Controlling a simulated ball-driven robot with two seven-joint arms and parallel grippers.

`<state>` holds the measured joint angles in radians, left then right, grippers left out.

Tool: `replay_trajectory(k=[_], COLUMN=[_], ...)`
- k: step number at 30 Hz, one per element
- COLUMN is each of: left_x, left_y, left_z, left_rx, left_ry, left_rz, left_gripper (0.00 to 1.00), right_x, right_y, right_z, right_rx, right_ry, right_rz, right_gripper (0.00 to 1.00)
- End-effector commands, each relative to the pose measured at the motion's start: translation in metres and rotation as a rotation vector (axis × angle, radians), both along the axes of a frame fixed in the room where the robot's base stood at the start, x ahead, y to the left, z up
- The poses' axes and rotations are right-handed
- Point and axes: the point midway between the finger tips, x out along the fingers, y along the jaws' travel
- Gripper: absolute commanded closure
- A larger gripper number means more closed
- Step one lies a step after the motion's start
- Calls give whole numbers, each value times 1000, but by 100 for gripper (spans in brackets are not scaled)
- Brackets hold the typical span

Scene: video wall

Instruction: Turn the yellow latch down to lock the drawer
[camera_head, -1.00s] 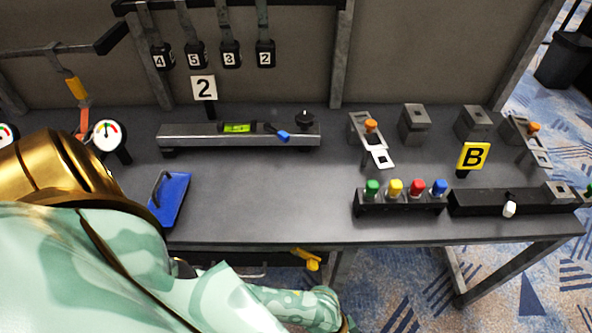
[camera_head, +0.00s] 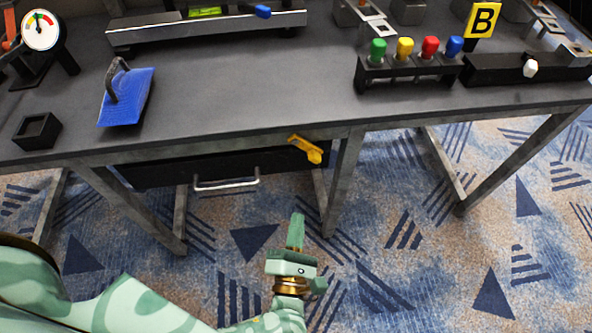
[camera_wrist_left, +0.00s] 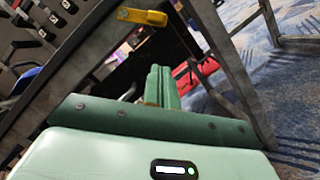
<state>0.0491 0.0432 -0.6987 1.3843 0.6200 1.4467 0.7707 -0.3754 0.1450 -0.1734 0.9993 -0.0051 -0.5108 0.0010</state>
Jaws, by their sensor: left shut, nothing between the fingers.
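The yellow latch (camera_head: 306,149) is on the front edge of the table, at the right end of the drawer. It points to the lower right in the head view. It also shows in the left wrist view (camera_wrist_left: 142,16), near the top. The black drawer (camera_head: 160,172) with its pale bar handle (camera_head: 226,184) hangs under the tabletop. My left gripper (camera_head: 297,218) is shut and empty, below the latch and apart from it in the head view. It also shows in the left wrist view (camera_wrist_left: 160,70). My right gripper is not in view.
On the table (camera_head: 240,110) are a blue float (camera_head: 128,98), a small black box (camera_head: 37,131), and a row of coloured knobs (camera_head: 404,48). A table leg (camera_head: 343,180) stands just right of the latch. The carpet in front is clear.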

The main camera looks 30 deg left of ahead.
Motion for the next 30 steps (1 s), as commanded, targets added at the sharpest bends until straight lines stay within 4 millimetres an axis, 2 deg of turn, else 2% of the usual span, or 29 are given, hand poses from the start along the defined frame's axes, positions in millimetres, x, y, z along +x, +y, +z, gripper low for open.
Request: replay_trajectory(k=[4,17,23,30], left_x=[-5,-1,25,72], left_y=[13,15,27,47], left_z=[1,1,5,12], left_rx=[-63,-72,-70,-70], left_ry=[-33,-39,-39,-37], left_rz=[60,63,61,62], left_gripper=[100,100,100,100], right_x=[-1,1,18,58], right_y=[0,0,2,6], right_z=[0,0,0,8], right_rx=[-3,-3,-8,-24], right_ry=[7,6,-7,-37], right_rz=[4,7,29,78], right_gripper=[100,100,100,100])
